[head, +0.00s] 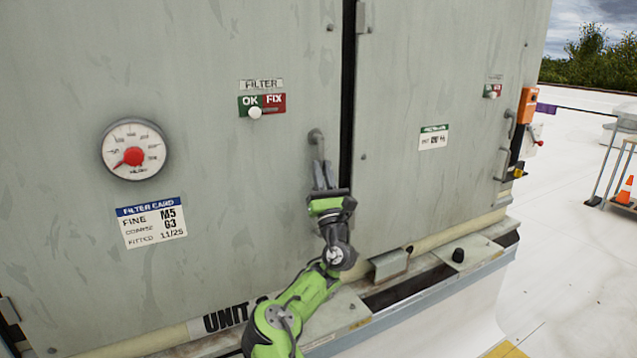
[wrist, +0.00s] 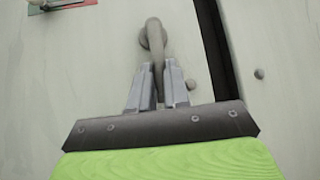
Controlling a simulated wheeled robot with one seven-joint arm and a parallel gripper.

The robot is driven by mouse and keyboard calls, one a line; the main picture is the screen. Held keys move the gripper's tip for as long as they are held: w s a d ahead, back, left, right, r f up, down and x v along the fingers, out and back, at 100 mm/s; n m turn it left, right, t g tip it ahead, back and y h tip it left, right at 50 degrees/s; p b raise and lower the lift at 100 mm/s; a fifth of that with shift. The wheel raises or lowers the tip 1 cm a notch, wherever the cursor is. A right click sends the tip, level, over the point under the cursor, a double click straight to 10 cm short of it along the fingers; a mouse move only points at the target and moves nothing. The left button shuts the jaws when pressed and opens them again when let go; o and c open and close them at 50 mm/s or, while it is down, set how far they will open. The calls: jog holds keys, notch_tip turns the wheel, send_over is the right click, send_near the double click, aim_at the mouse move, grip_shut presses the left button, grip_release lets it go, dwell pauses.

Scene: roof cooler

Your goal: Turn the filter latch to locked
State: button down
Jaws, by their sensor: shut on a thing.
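The filter latch (head: 316,138) is a grey bent handle on the cabinet door, just left of the dark gap between the doors. Its round pivot is at the top and its arm hangs down. In the wrist view the latch (wrist: 155,42) runs down between the two grey fingers. My gripper (head: 322,172) is shut on the lower end of the latch; it also shows in the wrist view (wrist: 155,85). The fingers hide the latch's lower tip. No locked mark shows by the latch.
A FILTER OK/FIX slider (head: 255,112), a round dial gauge (head: 134,149) and a filter card (head: 152,222) are on the left door. The right door (head: 440,80) stands beside a narrow dark gap. A ledge (head: 470,252) with a black knob runs below.

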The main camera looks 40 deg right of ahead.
jog(key=shift+s+d+n+t+y+b, duration=0.1)
jog(key=shift+d+n+t+y+b, duration=0.15)
jog(key=shift+n+t+y, duration=0.45)
jog(key=shift+r+n+y, duration=0.1)
jog(key=shift+n+y, duration=0.2)
jog(key=shift+n, duration=0.1)
jog(key=c, duration=1.1)
grip_release()
jog(key=shift+d, duration=0.1)
jog(key=b+v, duration=0.8)
jog(key=v, duration=0.8)
